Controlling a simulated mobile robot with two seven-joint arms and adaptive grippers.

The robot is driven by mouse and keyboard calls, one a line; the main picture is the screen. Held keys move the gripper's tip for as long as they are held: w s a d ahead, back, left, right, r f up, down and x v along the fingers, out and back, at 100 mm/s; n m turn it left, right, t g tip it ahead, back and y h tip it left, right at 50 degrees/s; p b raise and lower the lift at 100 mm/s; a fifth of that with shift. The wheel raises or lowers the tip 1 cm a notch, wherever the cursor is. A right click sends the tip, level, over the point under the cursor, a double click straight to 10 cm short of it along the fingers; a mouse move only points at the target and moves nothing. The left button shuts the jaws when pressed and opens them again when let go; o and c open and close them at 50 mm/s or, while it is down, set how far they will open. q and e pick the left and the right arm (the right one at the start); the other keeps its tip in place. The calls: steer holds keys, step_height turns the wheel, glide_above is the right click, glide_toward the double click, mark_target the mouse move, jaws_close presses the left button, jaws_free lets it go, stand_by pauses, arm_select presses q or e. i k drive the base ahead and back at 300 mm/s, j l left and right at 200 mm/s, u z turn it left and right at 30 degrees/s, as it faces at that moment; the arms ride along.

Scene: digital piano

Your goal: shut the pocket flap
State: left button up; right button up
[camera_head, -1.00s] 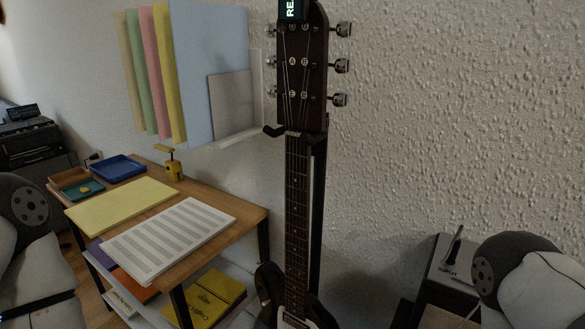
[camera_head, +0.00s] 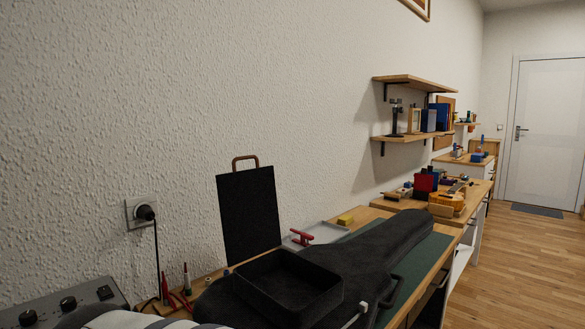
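A dark, open-topped box-like pocket (camera_head: 290,283) sits on a dark grey guitar-shaped case (camera_head: 378,248) on the workbench. Its inside looks empty. A flat black panel (camera_head: 249,213) with a tan loop handle (camera_head: 245,160) at its top stands upright behind the pocket, near the wall. It looks like the raised flap, but its lower edge is hidden and I cannot tell where it joins. Neither of my grippers shows in this view.
The case lies on a green mat (camera_head: 425,252). A red clamp-like tool (camera_head: 302,237) and a yellow block (camera_head: 345,220) lie behind it. A control box with knobs (camera_head: 68,303) is at lower left, below a wall socket (camera_head: 141,212). Wooden floor (camera_head: 520,260) is clear at right.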

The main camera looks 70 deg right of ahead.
mark_target(247, 200)
steer(key=k+l+z, duration=0.25)
steer(key=l, duration=0.35)
steer(key=k+l+z, duration=0.1)
steer(key=k+l, duration=0.15)
steer(key=k+l+z, duration=0.1)
steer(key=l, duration=0.35)
steer(key=i+l+z, duration=0.2)
steer(key=i+l, duration=0.15)
steer(key=l, duration=0.15)
steer(key=i+l+z, duration=0.2)
steer(key=i+l, duration=0.2)
steer(key=k+z, duration=0.1)
steer(key=k, duration=0.1)
